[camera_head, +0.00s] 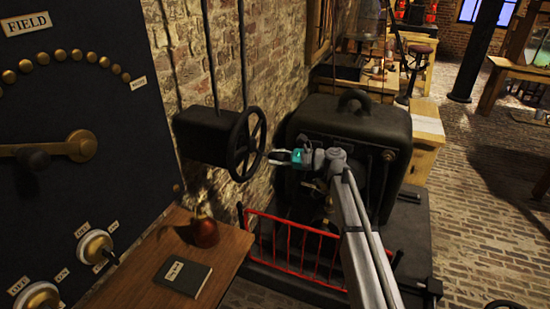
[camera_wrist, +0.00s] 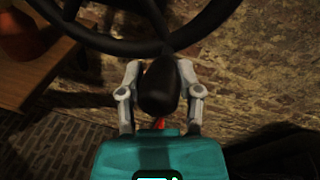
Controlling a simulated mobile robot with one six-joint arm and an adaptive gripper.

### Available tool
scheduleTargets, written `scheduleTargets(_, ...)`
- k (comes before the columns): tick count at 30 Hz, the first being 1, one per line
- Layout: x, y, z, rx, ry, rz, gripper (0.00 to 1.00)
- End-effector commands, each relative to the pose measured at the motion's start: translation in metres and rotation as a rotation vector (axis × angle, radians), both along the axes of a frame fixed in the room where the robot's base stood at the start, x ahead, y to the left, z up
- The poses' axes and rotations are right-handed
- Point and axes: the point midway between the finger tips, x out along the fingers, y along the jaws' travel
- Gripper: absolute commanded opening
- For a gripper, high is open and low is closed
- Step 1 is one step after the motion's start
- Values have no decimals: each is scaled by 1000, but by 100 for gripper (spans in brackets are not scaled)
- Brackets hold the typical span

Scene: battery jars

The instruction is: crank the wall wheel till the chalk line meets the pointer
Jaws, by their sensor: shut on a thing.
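The black spoked wall wheel (camera_head: 247,144) stands out from a dark box (camera_head: 202,136) on the brick wall. Its rim and spokes also show in the wrist view (camera_wrist: 110,44). My gripper (camera_head: 272,157) is at the right side of the wheel. In the wrist view my gripper (camera_wrist: 160,88) has its two fingers on either side of the wheel's dark rounded handle (camera_wrist: 159,88), shut on it. I cannot make out a chalk line or a pointer in either view.
A red railing (camera_head: 297,248) stands below my arm, before a large black machine (camera_head: 350,140). A wooden table (camera_head: 150,262) at the lower left holds a dark book (camera_head: 183,277) and a red pot (camera_head: 204,232). A dark FIELD panel (camera_head: 70,110) stands at the left.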

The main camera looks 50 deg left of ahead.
Motion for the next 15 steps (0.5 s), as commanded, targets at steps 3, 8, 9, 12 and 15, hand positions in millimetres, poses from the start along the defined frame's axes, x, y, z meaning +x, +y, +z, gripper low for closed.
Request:
scheduleTargets(3,3,-3,1,0,4,-2,0)
scheduleTargets(8,10,-6,1,1,4,-11,0)
scheduleTargets(9,11,-6,1,1,4,-13,0)
scheduleTargets(12,14,-7,1,1,4,-17,54)
scheduleTargets(15,15,-8,1,0,3,-20,73)
